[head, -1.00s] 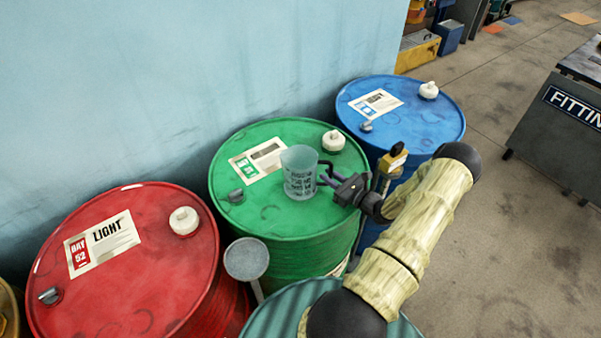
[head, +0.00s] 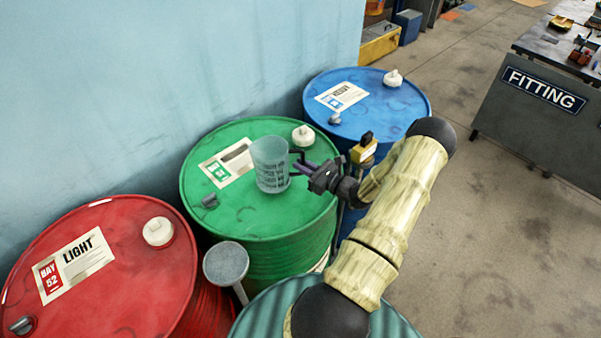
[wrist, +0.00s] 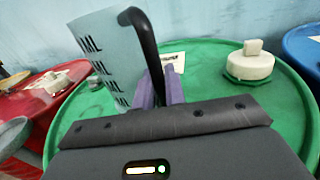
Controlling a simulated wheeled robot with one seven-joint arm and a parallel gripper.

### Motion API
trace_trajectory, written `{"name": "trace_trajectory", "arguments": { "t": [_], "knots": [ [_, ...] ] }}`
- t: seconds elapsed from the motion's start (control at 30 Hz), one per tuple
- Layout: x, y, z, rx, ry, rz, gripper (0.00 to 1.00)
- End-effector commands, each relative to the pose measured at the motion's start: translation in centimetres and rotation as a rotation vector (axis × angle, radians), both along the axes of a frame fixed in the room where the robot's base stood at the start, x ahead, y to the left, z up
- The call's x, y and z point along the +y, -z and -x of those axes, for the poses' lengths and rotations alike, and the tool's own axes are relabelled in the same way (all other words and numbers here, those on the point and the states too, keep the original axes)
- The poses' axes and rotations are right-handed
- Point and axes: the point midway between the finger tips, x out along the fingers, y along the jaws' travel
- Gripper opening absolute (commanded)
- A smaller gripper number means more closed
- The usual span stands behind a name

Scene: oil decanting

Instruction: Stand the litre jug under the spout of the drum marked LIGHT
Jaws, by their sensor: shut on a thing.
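The litre jug (head: 271,166) is a clear, pale measuring jug with dark markings and a black handle. My gripper (head: 306,168) is shut on the jug's handle and holds the jug upright in front of the green drum's top; the gap below it is hard to judge. In the wrist view the jug (wrist: 108,58) is at the upper left, its handle between the purple fingertips (wrist: 160,88). The red drum marked LIGHT (head: 130,228) stands at the lower left, with a label, a white cap and a grey cap on top. Its spout is not visible.
The green drum (head: 235,220) stands between the red drum and a blue drum (head: 405,100). A round grey dish-like thing on a stem (head: 226,263) stands between red and green. A FITTING bench (head: 500,120) is at the right, with open floor (head: 480,240) before it.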

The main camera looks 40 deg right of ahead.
Motion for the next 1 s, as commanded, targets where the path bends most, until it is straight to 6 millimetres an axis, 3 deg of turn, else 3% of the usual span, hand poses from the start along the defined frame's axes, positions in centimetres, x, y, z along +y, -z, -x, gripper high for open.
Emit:
{"name": "trace_trajectory", "arguments": {
  "t": [0.2, 0.4, 1.0],
  "knots": [
    [0.0, -3.7, 0.0, -0.002, -0.001, 0.005, 0.0],
    [0.0, -6.2, 0.0, -0.002, 0.0, 0.003, 0.0],
    [0.0, -6.9, 0.0, -0.001, -0.001, 0.001, 0.0]
  ]
}}
